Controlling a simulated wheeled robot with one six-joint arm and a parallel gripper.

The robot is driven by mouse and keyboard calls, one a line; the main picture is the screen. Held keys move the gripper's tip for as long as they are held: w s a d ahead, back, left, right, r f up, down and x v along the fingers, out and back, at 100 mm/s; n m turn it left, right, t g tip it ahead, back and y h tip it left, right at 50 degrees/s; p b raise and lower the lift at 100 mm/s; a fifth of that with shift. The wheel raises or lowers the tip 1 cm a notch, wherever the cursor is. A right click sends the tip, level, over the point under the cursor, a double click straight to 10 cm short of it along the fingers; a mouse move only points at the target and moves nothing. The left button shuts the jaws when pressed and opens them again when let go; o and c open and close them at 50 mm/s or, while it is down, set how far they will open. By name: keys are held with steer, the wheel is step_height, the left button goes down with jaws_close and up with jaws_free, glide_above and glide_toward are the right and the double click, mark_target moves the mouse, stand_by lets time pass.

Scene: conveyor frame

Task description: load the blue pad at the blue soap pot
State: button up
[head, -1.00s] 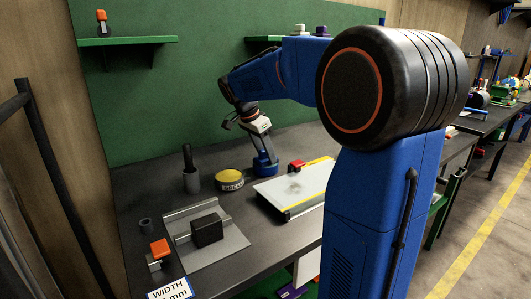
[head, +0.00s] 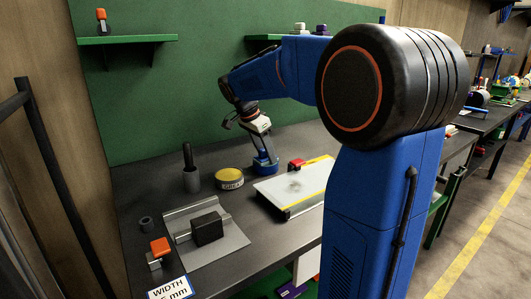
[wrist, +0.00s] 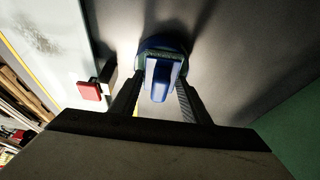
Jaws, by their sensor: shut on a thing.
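My gripper (wrist: 158,95) is shut on the upright blue grip of the blue pad (wrist: 161,78) in the wrist view. In the head view my gripper (head: 261,152) points down over the blue soap pot (head: 265,169), with the pad at the pot. The pot's blue rim (wrist: 160,42) shows behind the pad in the wrist view. The pad's underside is hidden, so I cannot tell whether it touches what is in the pot.
A yellow-topped round tin (head: 229,179) and a grey cup (head: 191,181) with a dark handle stand left of the pot. A pale board (head: 290,187) with a red block (head: 295,164) lies to the right. A metal plate (head: 228,237) with a black block lies nearer.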

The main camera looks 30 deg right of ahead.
stand_by(0.3)
steer(key=shift+r, duration=3.5)
